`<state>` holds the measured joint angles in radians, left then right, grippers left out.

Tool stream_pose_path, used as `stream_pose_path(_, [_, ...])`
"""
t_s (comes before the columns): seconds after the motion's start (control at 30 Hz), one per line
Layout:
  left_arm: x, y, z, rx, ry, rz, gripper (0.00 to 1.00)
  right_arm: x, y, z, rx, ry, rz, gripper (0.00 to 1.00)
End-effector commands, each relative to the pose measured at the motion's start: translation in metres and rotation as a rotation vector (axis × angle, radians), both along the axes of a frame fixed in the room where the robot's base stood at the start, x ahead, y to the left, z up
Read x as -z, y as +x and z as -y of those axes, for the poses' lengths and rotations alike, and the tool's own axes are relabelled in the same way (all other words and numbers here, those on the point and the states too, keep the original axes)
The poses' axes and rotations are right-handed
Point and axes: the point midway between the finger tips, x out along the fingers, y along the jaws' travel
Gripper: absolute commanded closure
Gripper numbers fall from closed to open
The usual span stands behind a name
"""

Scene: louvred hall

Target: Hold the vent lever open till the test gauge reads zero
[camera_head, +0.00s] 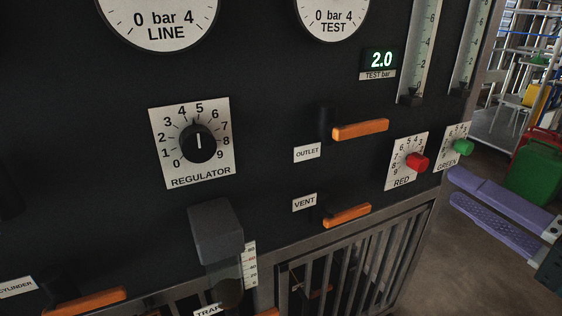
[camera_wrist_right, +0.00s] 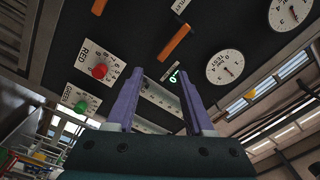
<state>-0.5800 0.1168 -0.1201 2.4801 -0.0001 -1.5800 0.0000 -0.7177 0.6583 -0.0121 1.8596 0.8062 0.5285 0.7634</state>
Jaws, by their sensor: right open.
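The vent lever (camera_head: 347,215) has an orange handle pointing right from a dark pivot beside the VENT label (camera_head: 304,202). No gripper touches it. The test gauge (camera_head: 333,16) is cut by the top edge in the head view; its whole dial shows small in the right wrist view (camera_wrist_right: 225,66), too small to read surely. The digital test display (camera_head: 380,60) reads 2.0. My right gripper (camera_head: 453,188) has purple fingers, open and empty, to the right of the vent lever and off the panel. Its fingers also show in the right wrist view (camera_wrist_right: 162,80). My left gripper is out of view.
The orange outlet lever (camera_head: 360,130) sits above the vent lever. The red knob (camera_head: 417,162) and green knob (camera_head: 463,147) lie between the panel's levers and my right gripper. A barred grille (camera_head: 378,257) is below. A green container (camera_head: 535,172) stands at right.

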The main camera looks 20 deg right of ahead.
Motion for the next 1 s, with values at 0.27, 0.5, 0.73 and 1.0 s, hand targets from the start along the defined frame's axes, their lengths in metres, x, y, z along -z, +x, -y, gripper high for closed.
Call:
stream_pose_path(0.27, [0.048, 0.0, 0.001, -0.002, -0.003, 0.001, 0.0, 0.071, 0.027, 0.003, 0.052, -1.222, 0.102, 0.47])
stream_pose_path(0.5, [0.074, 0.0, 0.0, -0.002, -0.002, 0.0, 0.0, 0.12, 0.049, -0.005, 0.054, -2.143, 0.152, 0.47])
stream_pose_path(0.73, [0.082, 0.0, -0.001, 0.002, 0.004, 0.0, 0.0, 0.139, 0.059, -0.011, 0.036, -2.537, 0.183, 0.47])
stream_pose_path(1.0, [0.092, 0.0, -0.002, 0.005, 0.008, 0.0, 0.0, 0.141, 0.078, -0.013, 0.037, -2.569, 0.188, 0.47])
